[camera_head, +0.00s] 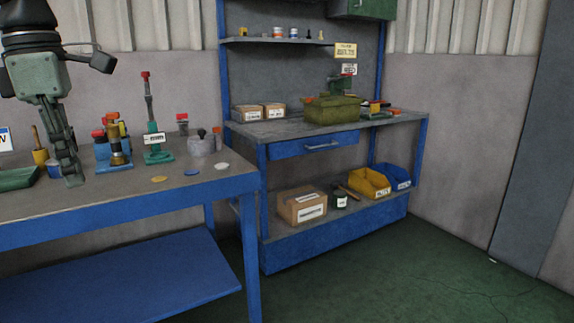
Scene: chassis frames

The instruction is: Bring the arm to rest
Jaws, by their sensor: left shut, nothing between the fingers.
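My left gripper (70,180) hangs at the upper left, pointing down over the near blue table (60,206). Its fingers are shut and nothing shows between them. My left arm comes in from the top left corner. The fingertips show in front of the tabletop, beside a blue block with red-topped items (101,146). Whether the tips touch the table I cannot tell. My right gripper is not in view.
A green stand with a red top (157,150), a grey cup (201,146) and flat discs (191,173) are on the near table. A green tray (18,179) lies left of the gripper. A blue workbench (290,128) stands behind. Green floor (400,270) is open at right.

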